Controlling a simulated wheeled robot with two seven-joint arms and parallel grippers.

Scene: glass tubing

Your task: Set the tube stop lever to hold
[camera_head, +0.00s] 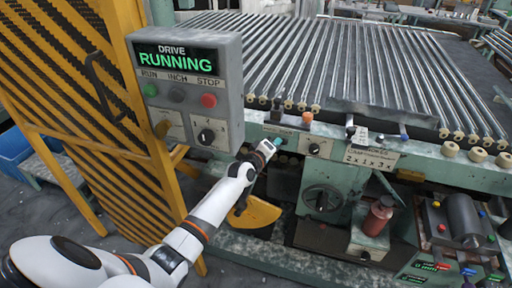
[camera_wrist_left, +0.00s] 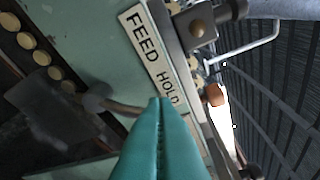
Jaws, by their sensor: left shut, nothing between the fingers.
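My left gripper (camera_head: 277,142) is at the front rail of the green machine, its teal fingers shut and empty. In the left wrist view its closed fingertips (camera_wrist_left: 161,101) cover the end of a white plate (camera_wrist_left: 150,55) reading FEED and HOLD. A thin brown rod with a grey round knob (camera_wrist_left: 97,97) sticks out to the left from beside the fingertips, near the HOLD end. It looks like the tube stop lever. Its pivot is hidden behind the fingers, and I cannot tell whether they touch it. My right gripper is not in view.
A grey control box (camera_head: 189,88) reading DRIVE RUNNING hangs left of the gripper, beside a yellow guard (camera_head: 150,175). Glass tubes (camera_head: 340,60) lie across the machine behind the rail. An orange knob (camera_head: 307,117) and a red bottle (camera_head: 378,215) are to the right.

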